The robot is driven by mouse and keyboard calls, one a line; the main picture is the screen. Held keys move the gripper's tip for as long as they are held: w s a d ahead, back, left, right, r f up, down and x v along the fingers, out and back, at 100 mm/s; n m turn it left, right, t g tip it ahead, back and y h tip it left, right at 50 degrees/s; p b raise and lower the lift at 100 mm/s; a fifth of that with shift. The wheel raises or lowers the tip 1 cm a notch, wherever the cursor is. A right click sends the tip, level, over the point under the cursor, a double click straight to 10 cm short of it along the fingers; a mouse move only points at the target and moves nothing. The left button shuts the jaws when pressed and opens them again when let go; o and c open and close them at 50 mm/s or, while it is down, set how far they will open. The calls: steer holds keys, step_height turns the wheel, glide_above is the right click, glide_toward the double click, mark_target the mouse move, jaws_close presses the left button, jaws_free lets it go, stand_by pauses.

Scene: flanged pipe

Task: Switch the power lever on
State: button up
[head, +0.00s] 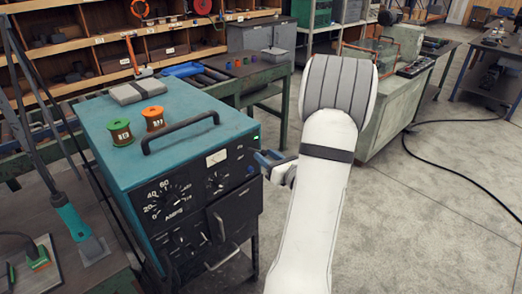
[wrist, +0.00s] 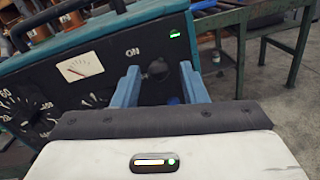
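The teal power unit (head: 185,150) stands left of centre in the head view, with a black front panel of dials and handles. In the wrist view its panel (wrist: 110,85) shows an "ON" label and a small lit green light (wrist: 174,33). A dark rounded part, perhaps the power lever (wrist: 157,70), lies below the label; its position is too dark to tell. My gripper (wrist: 160,76) is open, with its two blue fingers on either side of that dark part; contact cannot be told. In the head view my gripper (head: 268,159) is at the panel's right edge, partly hidden by my arm.
Green and orange spools (head: 153,118) and a grey box (head: 138,91) sit on the unit's top, beside a black carrying handle (head: 180,132). A green-framed roller table (head: 240,80) stands behind. Open floor (head: 440,200) lies to the right, with a black cable across it.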

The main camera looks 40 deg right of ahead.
mark_target(261, 152)
steer(key=shift+w, duration=1.55)
steer(key=shift+a, duration=0.1)
steer(key=shift+c, duration=0.2)
jaws_close()
